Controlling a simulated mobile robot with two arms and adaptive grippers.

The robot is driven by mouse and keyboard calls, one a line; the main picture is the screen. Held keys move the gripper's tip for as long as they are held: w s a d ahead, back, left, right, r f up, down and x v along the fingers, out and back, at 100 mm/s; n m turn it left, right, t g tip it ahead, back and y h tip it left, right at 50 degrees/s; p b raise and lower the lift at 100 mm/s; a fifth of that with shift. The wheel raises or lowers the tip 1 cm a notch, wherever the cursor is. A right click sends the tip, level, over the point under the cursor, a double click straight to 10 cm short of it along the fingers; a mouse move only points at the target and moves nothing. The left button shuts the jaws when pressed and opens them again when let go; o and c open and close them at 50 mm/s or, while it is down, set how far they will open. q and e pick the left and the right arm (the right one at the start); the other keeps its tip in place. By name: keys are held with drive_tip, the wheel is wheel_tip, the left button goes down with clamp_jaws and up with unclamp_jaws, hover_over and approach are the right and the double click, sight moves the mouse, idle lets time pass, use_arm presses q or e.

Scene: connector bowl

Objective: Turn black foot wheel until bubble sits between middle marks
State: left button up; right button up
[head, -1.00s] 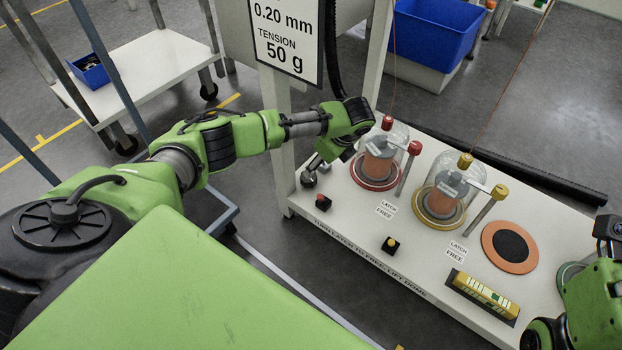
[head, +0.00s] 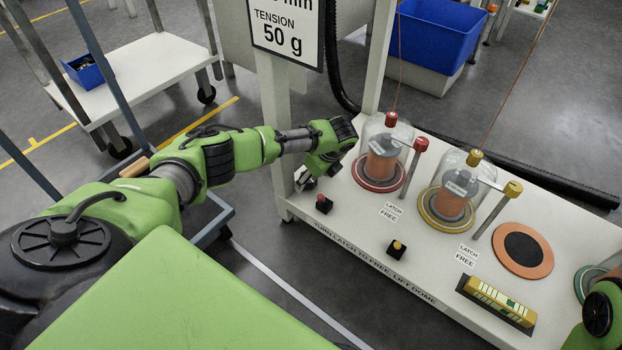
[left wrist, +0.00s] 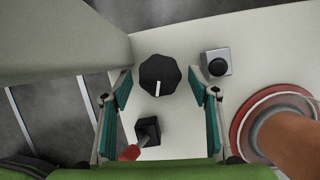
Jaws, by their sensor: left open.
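The black foot wheel (left wrist: 160,75), faceted with a white mark, shows in the left wrist view on the white bench top. My left gripper (left wrist: 160,88) is open, its teal-padded fingers to either side of the wheel in the picture; I cannot tell whether they touch it. In the head view, my left gripper (head: 305,178) is at the bench's left corner and hides the wheel. The yellow bubble level (head: 497,302) lies at the bench's front right, with green showing in its window; the bubble's place between the marks is too small to tell. My right gripper is not in view.
A grey block with a round black top (left wrist: 217,65) stands beyond the right finger. The red-ringed dome (head: 383,150) and yellow-ringed dome (head: 448,190) stand further right. A post rises behind.

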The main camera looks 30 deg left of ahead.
use_arm(q)
drive_tip(key=c, duration=1.1)
drive_tip(key=shift+w+r+n+p, duration=0.15)
drive_tip(key=shift+r+n+p, duration=0.15)
drive_tip(key=shift+n+p, duration=0.5)
drive_tip(key=shift+f+n+g, duration=0.25)
drive_tip(key=shift+n+g, duration=0.35)
drive_tip(key=shift+n, duration=0.2)
drive_tip(key=o, duration=1.1)
drive_tip(key=v, duration=1.2)
drive_tip(key=shift+w+d, duration=0.1)
